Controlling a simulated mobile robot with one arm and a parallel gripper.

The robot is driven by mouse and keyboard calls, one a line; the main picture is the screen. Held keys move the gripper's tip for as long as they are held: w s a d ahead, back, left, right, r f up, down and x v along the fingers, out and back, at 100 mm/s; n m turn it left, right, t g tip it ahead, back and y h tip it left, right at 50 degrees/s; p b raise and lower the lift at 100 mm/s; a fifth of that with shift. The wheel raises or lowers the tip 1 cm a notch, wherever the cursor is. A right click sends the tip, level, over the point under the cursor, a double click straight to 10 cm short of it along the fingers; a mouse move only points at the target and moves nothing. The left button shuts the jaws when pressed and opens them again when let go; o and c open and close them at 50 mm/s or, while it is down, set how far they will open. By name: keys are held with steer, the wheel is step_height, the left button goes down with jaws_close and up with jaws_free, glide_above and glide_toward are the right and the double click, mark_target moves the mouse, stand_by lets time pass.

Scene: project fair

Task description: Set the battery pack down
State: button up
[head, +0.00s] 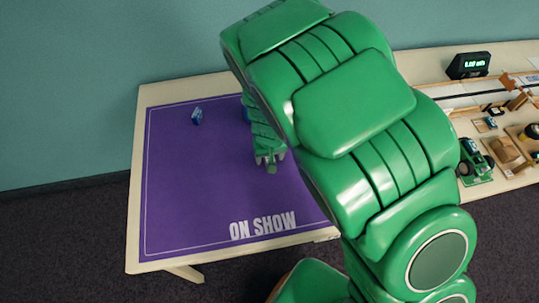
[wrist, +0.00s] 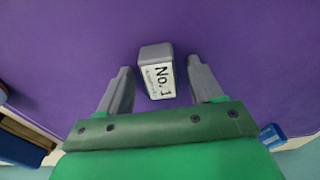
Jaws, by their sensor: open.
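A small grey block (wrist: 156,53) with a white label reading "No. 1" is between the fingers of my gripper (wrist: 159,65) in the wrist view. The fingers are open, with purple showing on both sides of the block. No printed name identifies it as the battery pack. In the head view my gripper (head: 270,161) points down low over the purple mat (head: 185,185), and the block cannot be made out there. Whether the block rests on the mat is hard to tell.
A small blue object (head: 196,116) stands on the mat's far left; a blue object (wrist: 272,134) also shows in the wrist view. At right, a bench holds a dark digital display (head: 468,65) and a green wheeled model (head: 475,160). The mat's left and front are clear.

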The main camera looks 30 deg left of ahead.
steer(key=shift+r, duration=0.15)
step_height(320, 180, up, 12)
steer(key=s+d, duration=0.1)
stand_by(0.6)
stand_by(0.5)
steer(key=d+r+m+y, duration=0.3)
steer(key=d+r+m, duration=0.6)
steer(key=d+r, duration=1.25)
steer(key=s+d+f+g+h, duration=0.1)
steer(key=s+d+h, duration=0.1)
steer(key=s+d, duration=0.5)
steer(key=s+d+f+g+h, duration=0.1)
steer(key=s+d, duration=0.5)
steer(key=d, duration=0.6)
steer(key=shift+s+d+g+h, duration=0.35)
steer(key=shift+d+g+h, duration=0.05)
